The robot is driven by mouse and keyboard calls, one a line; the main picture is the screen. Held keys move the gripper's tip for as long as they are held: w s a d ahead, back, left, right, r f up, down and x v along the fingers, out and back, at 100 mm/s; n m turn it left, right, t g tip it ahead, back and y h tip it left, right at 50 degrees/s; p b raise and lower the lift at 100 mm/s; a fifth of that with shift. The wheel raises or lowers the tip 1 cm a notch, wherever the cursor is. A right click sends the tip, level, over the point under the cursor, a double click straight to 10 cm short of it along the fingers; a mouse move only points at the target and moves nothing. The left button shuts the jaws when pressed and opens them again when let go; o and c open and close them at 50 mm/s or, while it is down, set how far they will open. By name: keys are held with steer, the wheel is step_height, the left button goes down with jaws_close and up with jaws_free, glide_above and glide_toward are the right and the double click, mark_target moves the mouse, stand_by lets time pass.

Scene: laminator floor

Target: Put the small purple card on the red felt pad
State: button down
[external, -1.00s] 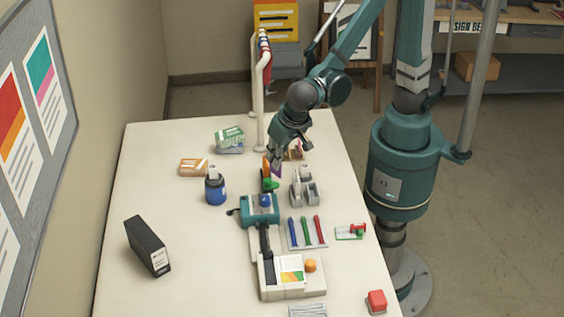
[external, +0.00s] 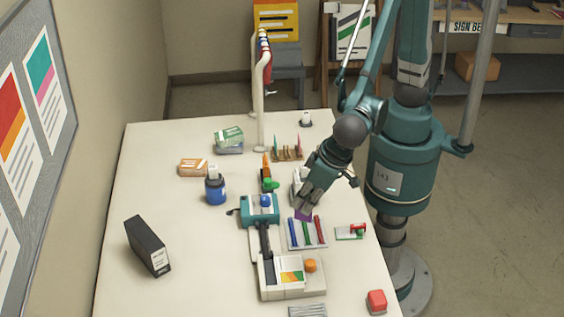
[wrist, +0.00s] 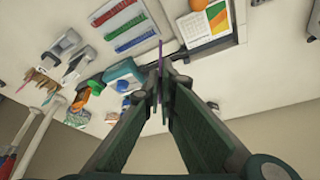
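The small purple card (external: 302,215) is held upright at the tips of my gripper (external: 305,203), above the area between the teal machine and the tray of coloured bars. In the wrist view, the card (wrist: 160,62) shows as a thin purple edge between the fingertips of my gripper (wrist: 165,82). I cannot tell for certain which thing is the red felt pad. The red things on the table are a red block (external: 376,301) at the front right corner, a long red bar (external: 320,229) in the tray, and a small red piece (external: 358,228).
The white tray (external: 291,246) holds red, green and blue bars. The teal machine (external: 259,209) stands left of my gripper. A slotted rack (external: 287,156) holds thin coloured cards behind it.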

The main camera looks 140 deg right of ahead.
steer(key=w+a+n+t+p, duration=0.1)
steer(key=w+a+n+p, duration=0.2)
steer(key=a, duration=1.2)
steer(key=n+t+y, duration=0.1)
steer(key=n, duration=0.2)
glide_above(378, 297)
steer(key=shift+f, duration=2.9)
steer(key=shift+f, duration=0.1)
steer(key=shift+f, duration=2)
steer(key=shift+f, duration=0.2)
